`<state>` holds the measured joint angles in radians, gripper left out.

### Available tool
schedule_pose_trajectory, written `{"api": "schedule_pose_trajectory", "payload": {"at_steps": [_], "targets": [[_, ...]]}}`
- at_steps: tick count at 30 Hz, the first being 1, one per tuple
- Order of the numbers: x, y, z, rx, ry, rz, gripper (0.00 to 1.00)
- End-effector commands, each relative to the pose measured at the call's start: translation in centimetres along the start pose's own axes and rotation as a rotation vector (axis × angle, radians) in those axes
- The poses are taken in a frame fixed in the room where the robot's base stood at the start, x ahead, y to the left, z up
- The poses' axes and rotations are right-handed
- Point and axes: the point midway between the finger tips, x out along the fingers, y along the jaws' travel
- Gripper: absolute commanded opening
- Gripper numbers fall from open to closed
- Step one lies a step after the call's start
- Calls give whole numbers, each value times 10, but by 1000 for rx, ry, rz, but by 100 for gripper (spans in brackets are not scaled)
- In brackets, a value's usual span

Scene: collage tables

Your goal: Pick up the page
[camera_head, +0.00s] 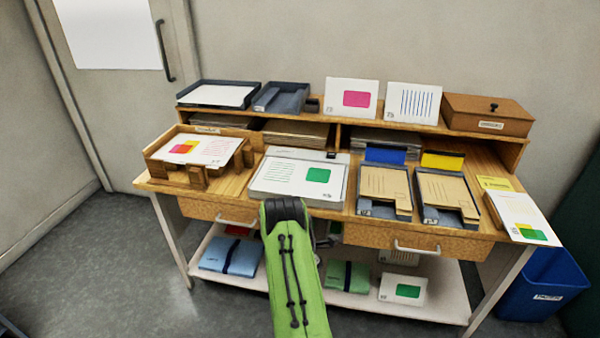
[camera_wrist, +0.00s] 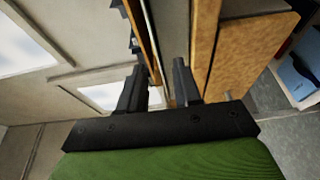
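Several printed pages are in view, and I cannot tell which one the task means. A page with a green block (camera_head: 318,175) lies on a white tray (camera_head: 258,188) at the front middle of the desk. A page with red, orange and yellow blocks (camera_head: 200,150) lies on a wooden stand at the left. Pages with a pink block (camera_head: 356,99) and blue stripes (camera_head: 413,104) lean on the top shelf. My gripper (camera_wrist: 157,88) is open, its black fingers apart, near the desk's front edge. Nothing is clearly held between them. My green arm hides it in the head view.
Two trays with tan folders (camera_head: 386,182) and a white stack with coloured blocks (camera_head: 522,217) fill the desk's right side. Drawer handles (camera_head: 415,248) stick out in front. A lower shelf (camera_head: 437,298) holds bundles. A blue bin (camera_head: 540,285) stands at the right.

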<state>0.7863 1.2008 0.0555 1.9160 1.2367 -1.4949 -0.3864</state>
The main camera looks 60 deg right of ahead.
Motion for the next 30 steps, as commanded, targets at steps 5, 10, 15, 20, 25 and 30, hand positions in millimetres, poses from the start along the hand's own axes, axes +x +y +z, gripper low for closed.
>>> {"api": "schedule_pose_trajectory", "payload": {"at_steps": [5,10,15,20,25,30], "targets": [[15,8,-2,-5,8,4,33],[33,8,0,-3,7,6,33],[46,6,0,-1,7,4,33],[46,5,0,0,5,3,33],[46,5,0,0,5,3,15],[46,5,0,0,5,3,0]]}}
